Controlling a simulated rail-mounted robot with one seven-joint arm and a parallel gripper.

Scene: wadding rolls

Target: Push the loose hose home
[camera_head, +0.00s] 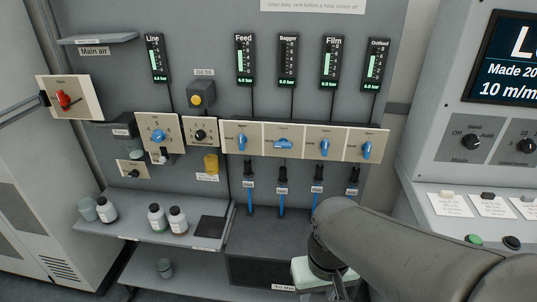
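Several blue hoses hang in a row below the valve panel, each with a black fitting at its top: one under Feed (250,207), one under Bagger (282,207), one under Film (317,200) and one under Outfeed (351,188). At this size I cannot tell which one sits loose. The Bagger valve handle (283,143) lies crosswise, while the Feed (242,142), Film (324,148) and Outfeed (366,150) handles stand upright. My gripper (340,290) is at the bottom edge, below and in front of the hoses, mostly cut off; its opening is not visible.
My arm covers the lower right. A pale green-white block (305,272) is beside my wrist. The left shelf (135,222) carries bottles (157,219) and a dark pad (210,227). A red-handled main air valve (66,99) is far left; a control console (470,205) stands right.

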